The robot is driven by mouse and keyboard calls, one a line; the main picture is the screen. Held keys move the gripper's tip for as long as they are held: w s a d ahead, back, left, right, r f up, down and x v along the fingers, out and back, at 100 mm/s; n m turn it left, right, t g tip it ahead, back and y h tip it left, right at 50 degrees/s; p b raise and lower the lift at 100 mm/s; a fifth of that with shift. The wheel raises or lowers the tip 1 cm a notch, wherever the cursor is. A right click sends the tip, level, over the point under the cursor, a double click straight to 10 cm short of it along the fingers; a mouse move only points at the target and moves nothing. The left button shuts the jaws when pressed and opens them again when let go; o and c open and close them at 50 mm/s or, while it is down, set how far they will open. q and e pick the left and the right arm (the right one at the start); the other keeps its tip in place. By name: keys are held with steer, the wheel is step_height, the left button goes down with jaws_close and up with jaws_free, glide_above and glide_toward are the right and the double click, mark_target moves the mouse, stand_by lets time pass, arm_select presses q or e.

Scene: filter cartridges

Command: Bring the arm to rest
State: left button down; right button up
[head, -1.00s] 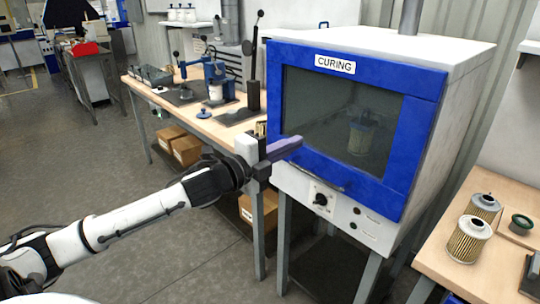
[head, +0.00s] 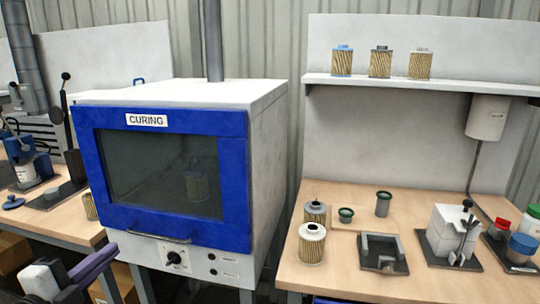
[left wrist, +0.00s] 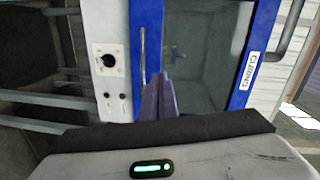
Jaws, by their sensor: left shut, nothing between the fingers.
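My left gripper (head: 96,264) shows at the lower left of the head view, in front of the oven's lower left corner. Its purple fingers are shut together with nothing between them. In the left wrist view the fingers (left wrist: 160,98) point toward the oven door, by the handle; I cannot tell the gap. The curing oven (head: 265,150) has a blue-framed door (head: 234,180), which is shut. A filter cartridge (head: 197,186) shows dimly behind the glass. My right gripper is not in view.
A bench (head: 340,280) at the right holds two filter cartridges, two dark green-rimmed cups, a dark fixture and a white clamp block (head: 450,230). Three cartridges stand on the shelf (head: 400,85) above. Another bench (head: 60,225) with tools stands at the left.

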arm_select(q)
steer(key=s+d+f+n+g, duration=0.25)
steer(key=s+f+n, duration=0.2)
steer(key=f, duration=0.75)
steer(key=s+d+f+n+g, duration=0.2)
steer(key=s+d+f+n, duration=0.3)
steer(key=f, duration=0.7)
steer(key=s+d+f+n+g, duration=0.4)
steer(key=s+d+f+n, duration=0.1)
steer(key=s+d+f, duration=0.6)
steer(key=s+d, duration=0.1)
steer(key=s, duration=0.1)
steer(key=shift+s+d+f+h, duration=0.2)
steer(key=shift+s+d+h, duration=0.1)
steer(key=shift+s+d, duration=0.1)
steer(key=shift+n, duration=0.25)
